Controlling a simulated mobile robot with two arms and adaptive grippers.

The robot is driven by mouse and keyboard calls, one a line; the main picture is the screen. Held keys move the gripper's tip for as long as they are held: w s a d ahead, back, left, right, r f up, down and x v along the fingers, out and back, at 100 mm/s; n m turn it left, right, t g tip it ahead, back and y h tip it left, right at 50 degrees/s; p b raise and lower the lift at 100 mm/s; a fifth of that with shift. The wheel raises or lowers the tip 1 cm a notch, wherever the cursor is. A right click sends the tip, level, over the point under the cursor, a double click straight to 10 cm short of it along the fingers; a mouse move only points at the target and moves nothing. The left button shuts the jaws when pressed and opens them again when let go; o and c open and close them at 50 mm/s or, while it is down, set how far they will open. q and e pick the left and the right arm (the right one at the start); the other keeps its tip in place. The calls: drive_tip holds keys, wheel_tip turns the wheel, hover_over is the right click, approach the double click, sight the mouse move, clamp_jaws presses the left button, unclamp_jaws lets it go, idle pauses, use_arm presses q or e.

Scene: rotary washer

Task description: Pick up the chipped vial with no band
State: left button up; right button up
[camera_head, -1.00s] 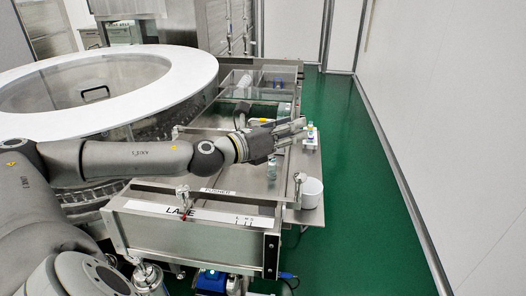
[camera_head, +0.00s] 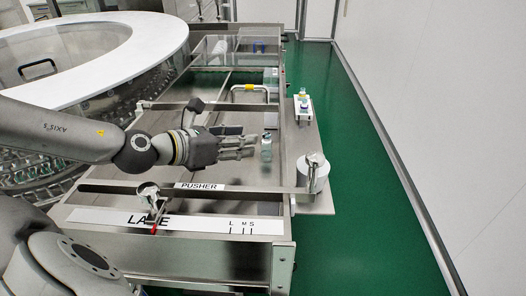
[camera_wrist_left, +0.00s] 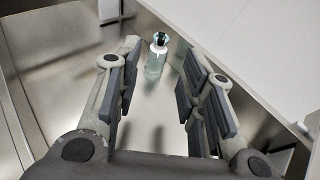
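A clear glass vial (camera_head: 266,150) with a dark, bluish top stands upright on the metal deck. It also shows in the left wrist view (camera_wrist_left: 156,58); a chip or band cannot be made out. My left gripper (camera_head: 252,146) is open, just left of the vial, with its fingers pointing at it. In the left wrist view the vial stands near the fingertips, between the lines of the two fingers, apart from the pads. A second small vial (camera_head: 302,93) with a yellowish look stands on a white and blue holder at the deck's right edge. My right gripper is not in view.
The pusher bar (camera_head: 200,187) crosses in front of the gripper. A yellow-marked metal handle (camera_head: 250,88) rises behind the vial. The deck between is mostly bare.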

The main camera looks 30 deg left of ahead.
sight(263, 141)
use_arm(q)
drive_tip(key=shift+w+a+f, duration=0.2)
drive_tip(key=shift+f, duration=0.1)
drive_tip(key=shift+w, duration=0.25)
drive_tip(key=shift+w+d+f+p, duration=0.1)
drive_tip(key=shift+w+d+p, duration=0.2)
drive_tip(key=shift+w+p, duration=0.1)
drive_tip(key=shift+w+d+f, duration=0.1)
drive_tip(key=shift+w+d, duration=0.05)
drive_tip(key=shift+w, duration=0.25)
drive_tip(key=shift+w+d+f+p, duration=0.15)
drive_tip(key=shift+w+p, duration=0.35)
drive_tip(key=shift+w, duration=0.15)
drive_tip(key=shift+w+d+f, duration=0.1)
drive_tip(key=shift+w+d, duration=0.1)
drive_tip(key=shift+w, duration=0.4)
drive_tip(key=shift+w+d+f+b, duration=0.1)
drive_tip(key=shift+w+f+b, duration=0.2)
drive_tip(key=shift+w+b, duration=0.25)
drive_tip(key=shift+w+d+f, duration=0.1)
drive_tip(key=shift+w+d, duration=0.1)
drive_tip(key=shift+w, duration=0.35)
